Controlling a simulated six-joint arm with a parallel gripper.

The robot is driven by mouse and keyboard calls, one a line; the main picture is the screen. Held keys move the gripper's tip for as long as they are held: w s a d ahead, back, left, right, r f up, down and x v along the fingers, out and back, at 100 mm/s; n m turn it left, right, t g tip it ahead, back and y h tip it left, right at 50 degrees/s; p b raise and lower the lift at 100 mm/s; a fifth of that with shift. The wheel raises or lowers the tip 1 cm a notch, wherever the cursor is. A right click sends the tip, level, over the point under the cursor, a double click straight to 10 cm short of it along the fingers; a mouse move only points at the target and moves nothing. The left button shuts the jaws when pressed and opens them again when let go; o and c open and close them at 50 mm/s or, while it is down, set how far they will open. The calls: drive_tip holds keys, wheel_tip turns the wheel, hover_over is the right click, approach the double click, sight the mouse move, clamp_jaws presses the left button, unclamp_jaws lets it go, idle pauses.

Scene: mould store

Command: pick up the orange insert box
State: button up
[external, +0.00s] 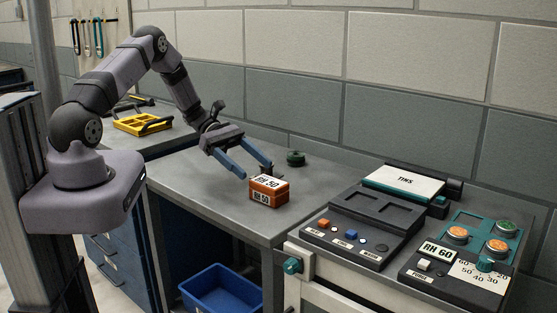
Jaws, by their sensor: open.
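The orange insert box (268,188) sits on the grey worktop (205,190), near its right side. It has white labels with dark lettering, partly readable as "RH 50", on its top and front. My gripper (257,171) is open, with its two blue fingers pointing down and to the right. The fingertips are close to the box, at its back left. From this one view I cannot tell whether a finger touches the box or how high the fingers are above the worktop.
A dark green round knob-like object (295,158) lies behind the box. A blue bin (222,290) is below. A yellow tray (142,123) is at the back left.

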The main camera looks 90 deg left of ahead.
sight(266, 181)
drive_tip(key=shift+f, duration=0.7)
drive_tip(key=shift+p+x, duration=0.5)
drive_tip(key=shift+x, duration=0.6)
drive_tip(key=shift+w+d+r+p, duration=0.1)
drive_tip(key=shift+w+d+p, duration=0.15)
drive_tip(key=shift+d+p, duration=0.2)
drive_tip(key=p+x, duration=0.2)
drive_tip(key=x, duration=0.1)
drive_tip(key=shift+r, duration=0.2)
drive_tip(key=shift+w+d+f, duration=0.4)
drive_tip(key=shift+w, duration=0.1)
drive_tip(key=c, duration=1.4)
